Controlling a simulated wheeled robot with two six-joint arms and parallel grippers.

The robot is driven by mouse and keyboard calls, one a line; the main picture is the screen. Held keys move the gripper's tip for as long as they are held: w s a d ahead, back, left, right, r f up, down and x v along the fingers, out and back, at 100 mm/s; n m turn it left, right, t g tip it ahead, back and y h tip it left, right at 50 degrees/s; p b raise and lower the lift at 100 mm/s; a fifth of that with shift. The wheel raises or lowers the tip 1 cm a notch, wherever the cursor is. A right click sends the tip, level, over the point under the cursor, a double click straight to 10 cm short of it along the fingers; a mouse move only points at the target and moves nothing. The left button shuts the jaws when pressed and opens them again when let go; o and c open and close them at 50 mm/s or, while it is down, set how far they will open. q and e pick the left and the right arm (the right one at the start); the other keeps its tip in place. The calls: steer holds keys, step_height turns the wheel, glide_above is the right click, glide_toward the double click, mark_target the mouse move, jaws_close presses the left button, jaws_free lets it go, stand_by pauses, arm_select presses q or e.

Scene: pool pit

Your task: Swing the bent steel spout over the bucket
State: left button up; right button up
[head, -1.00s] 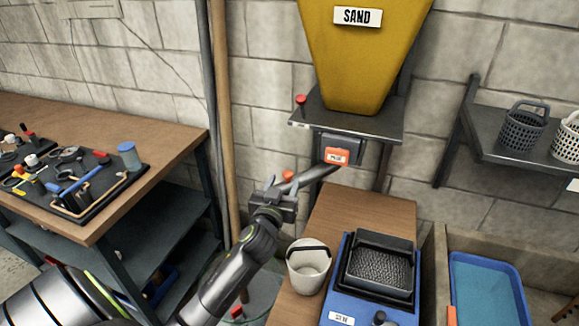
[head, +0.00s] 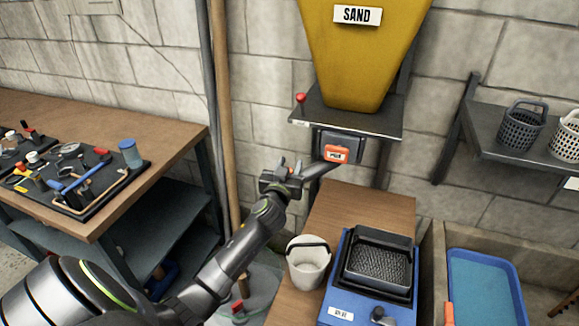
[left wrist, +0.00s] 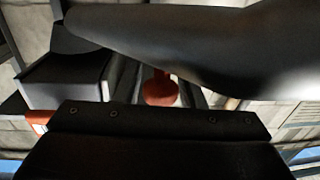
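The bent steel spout (head: 319,169) is a dark bar running down and left from the box under the yellow hopper. Its outer end is partly hidden behind my left gripper (head: 290,168). In the left wrist view the dark spout (left wrist: 200,45) crosses the top, and a red knob (left wrist: 160,90) shows between my fingers. My left gripper looks open around the knob, with small gaps beside it. The white bucket (head: 308,272) with a dark handle stands upright on the wooden bench, below and right of the gripper. My right gripper is not in view.
The yellow sand hopper (head: 365,60) stands on a dark shelf with a red knob (head: 300,97). A blue machine with a black sieve (head: 378,262) is right of the bucket. A tool bench (head: 160,130) is at left. Bare bench (head: 365,208) lies behind the bucket.

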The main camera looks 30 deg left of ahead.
arm_select(q)
jaws_close()
steer(key=shift+f, duration=0.1)
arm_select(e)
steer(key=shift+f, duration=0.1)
